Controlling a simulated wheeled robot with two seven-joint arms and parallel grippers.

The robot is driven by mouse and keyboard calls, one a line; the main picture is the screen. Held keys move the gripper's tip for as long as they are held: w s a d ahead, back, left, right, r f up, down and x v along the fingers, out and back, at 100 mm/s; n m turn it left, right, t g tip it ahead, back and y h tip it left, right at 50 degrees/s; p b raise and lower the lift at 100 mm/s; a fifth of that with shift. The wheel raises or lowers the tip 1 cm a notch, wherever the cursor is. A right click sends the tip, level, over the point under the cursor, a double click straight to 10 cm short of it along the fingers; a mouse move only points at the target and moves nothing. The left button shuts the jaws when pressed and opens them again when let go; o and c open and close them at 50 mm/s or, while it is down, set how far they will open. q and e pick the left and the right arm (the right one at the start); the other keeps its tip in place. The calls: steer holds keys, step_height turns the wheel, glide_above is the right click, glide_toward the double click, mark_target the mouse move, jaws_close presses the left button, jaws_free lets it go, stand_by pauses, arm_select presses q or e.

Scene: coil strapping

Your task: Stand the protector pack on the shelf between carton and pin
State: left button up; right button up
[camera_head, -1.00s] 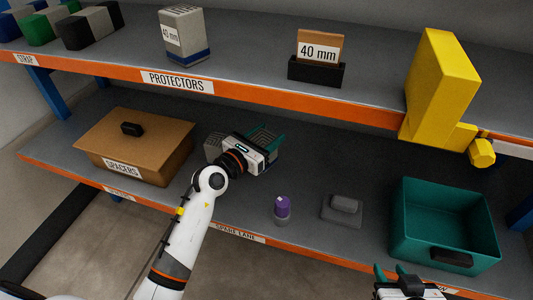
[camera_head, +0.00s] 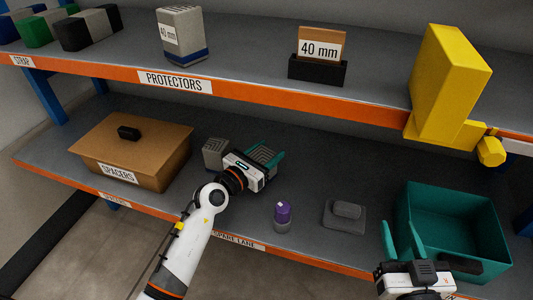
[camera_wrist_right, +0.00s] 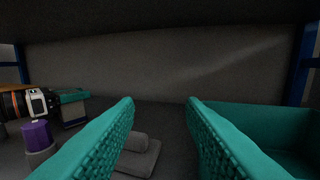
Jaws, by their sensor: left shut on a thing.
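The protector pack (camera_head: 263,153), grey with a striped face, is between the teal fingers of my left gripper (camera_head: 268,160), which is shut on it, over the lower shelf. The wrist hides much of it. Another grey striped block (camera_head: 214,153) shows left of the gripper; I cannot tell whether it is separate. The brown carton (camera_head: 158,171), labelled SPACERS, is further left. The pin (camera_head: 282,213), purple-topped on a grey base, stands in front of the gripper, to its right. My right gripper (camera_head: 405,248) is open and empty by the teal bin; its fingers show apart in the right wrist view (camera_wrist_right: 160,120).
A grey stepped block (camera_head: 345,217) lies right of the pin. The teal bin (camera_head: 493,222) stands at the right. Above, the upper shelf holds a 40 mm pack (camera_head: 181,36), a 40 mm sign (camera_head: 320,54) and a yellow block (camera_head: 448,85).

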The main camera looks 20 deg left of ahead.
arm_select(q)
steer(key=shift+f, duration=0.1)
steer(key=o, duration=1.2)
